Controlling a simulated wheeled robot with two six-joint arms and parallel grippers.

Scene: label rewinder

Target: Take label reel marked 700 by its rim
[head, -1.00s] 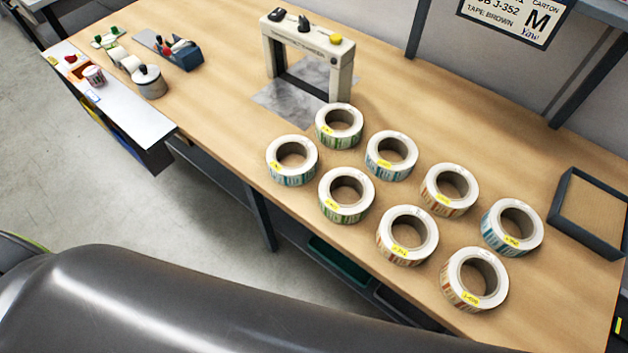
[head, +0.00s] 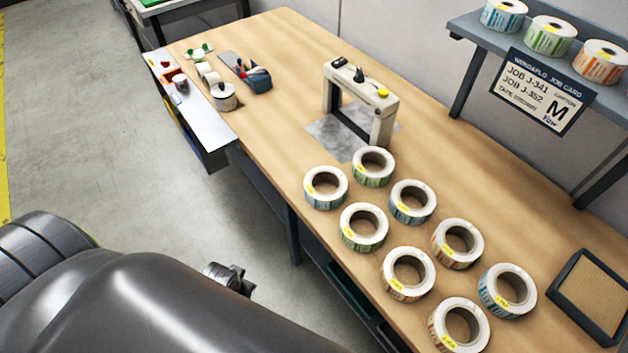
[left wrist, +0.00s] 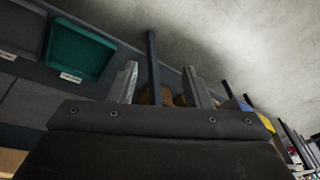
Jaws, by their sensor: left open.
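Several white label reels with yellow tags lie flat on the wooden bench in the head view, such as a blue-sided one (head: 325,187), a green-sided one (head: 364,227) and an orange-sided one (head: 458,243). The tag numbers are too small to read, so I cannot tell which is marked 700. My left gripper (left wrist: 161,78) is open and empty in the left wrist view, below the bench top. In the head view the end of my left arm shows in front of the bench's front edge, apart from the reels. My right gripper is not in view.
A beige frame-shaped machine (head: 357,97) stands behind the reels. A dark-rimmed tray (head: 556,287) lies at the right. More reels sit on a shelf (head: 470,28) above a job card (head: 541,90). A teal bin (left wrist: 80,50) is under the bench.

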